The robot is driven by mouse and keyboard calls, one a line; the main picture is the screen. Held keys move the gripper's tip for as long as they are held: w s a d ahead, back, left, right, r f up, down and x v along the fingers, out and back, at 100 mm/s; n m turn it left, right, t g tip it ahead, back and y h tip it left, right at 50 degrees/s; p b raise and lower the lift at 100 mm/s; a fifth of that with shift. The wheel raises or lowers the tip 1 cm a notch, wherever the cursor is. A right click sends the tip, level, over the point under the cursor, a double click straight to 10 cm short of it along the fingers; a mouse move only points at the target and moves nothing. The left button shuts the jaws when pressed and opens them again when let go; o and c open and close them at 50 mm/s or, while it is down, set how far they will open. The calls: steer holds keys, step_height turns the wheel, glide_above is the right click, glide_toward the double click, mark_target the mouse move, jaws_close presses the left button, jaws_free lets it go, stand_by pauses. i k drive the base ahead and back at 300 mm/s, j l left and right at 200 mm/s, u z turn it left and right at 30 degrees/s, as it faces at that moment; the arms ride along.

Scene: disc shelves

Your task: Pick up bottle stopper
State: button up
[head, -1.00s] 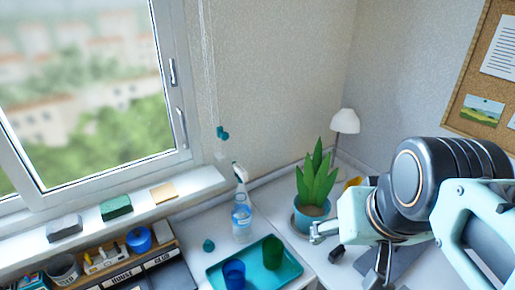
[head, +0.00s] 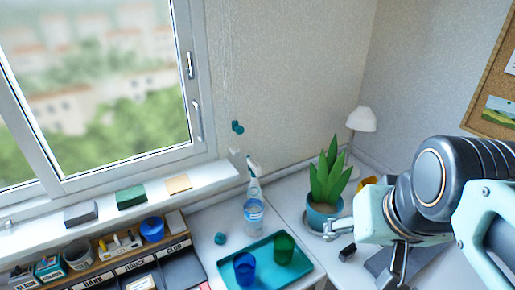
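A small teal piece (head: 220,238), which looks like the bottle stopper, lies on the white desk left of the spray bottle (head: 253,213). It is small and its shape is hard to make out. My gripper (head: 370,258) is at the right, in front of the potted plant, well to the right of the teal piece. Its fingers look spread apart, with nothing seen between them.
A teal tray (head: 222,273) holds a blue cup (head: 244,268) and a green cup (head: 284,248) near the teal piece. The plant pot (head: 322,217) stands beside my gripper. A labelled organizer (head: 130,262) fills the lower left, below the windowsill (head: 50,228).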

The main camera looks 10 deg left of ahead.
mark_target(220, 238)
steer(key=u, duration=1.05)
steer(key=i+j+z, duration=0.15)
steer(key=j+z, duration=0.15)
steer(key=j, duration=0.25)
steer(key=z, duration=0.45)
steer(key=k+z, duration=0.5)
steer(key=z, duration=0.15)
steer(key=i+j, duration=0.1)
steer(key=i, duration=0.25)
steer(key=i+j+z, duration=0.15)
steer(key=i, duration=0.2)
